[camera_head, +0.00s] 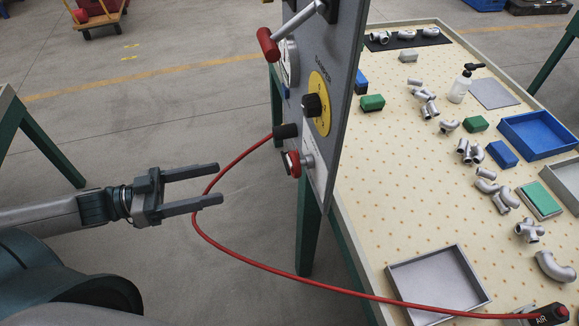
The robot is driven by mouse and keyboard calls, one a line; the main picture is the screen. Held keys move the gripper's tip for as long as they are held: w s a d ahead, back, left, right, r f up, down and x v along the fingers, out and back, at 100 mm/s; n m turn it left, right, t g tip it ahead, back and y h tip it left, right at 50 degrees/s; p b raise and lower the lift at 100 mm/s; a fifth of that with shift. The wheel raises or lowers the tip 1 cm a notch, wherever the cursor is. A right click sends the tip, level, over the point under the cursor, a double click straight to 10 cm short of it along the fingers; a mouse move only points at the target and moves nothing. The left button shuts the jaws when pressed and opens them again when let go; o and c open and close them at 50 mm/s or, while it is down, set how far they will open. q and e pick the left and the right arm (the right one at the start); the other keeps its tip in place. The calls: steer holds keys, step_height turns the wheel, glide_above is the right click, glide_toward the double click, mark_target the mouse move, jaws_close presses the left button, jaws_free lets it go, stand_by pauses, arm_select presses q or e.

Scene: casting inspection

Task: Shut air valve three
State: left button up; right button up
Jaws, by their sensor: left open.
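A grey upright panel (343,62) stands at the table's left edge and shows at a steep angle. It carries a red-handled lever (268,43) at the top, a black knob on a yellow dial (319,104), and a red round valve handle (292,164) low down. I cannot read which one is numbered three. My left gripper (220,184) is open and empty, to the left of the panel and a little below the red valve handle, apart from it. A red hose (240,258) passes close to its fingertips in the picture. My right gripper is not in view.
The hose runs from a black fitting (286,131) to a box marked AIR (548,315). The pegboard table (385,190) holds several metal pipe fittings, a blue tray (540,134), a grey tray (437,282) and a bottle (461,87). The floor left of the panel is open.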

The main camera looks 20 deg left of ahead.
arm_select(q)
steer(key=shift+a+f, duration=0.1)
steer(key=shift+a, duration=0.05)
steer(key=shift+w+d, duration=0.1)
steer(key=shift+d, duration=0.1)
glide_toward(291, 166)
steer(key=p+x, duration=0.4)
steer(key=x, duration=0.3)
steer(key=shift+w+a+p, duration=0.1)
steer(key=shift+w+p, duration=0.1)
steer(key=shift+p, duration=0.15)
steer(key=shift+x, duration=0.85)
steer(key=shift+f, duration=0.2)
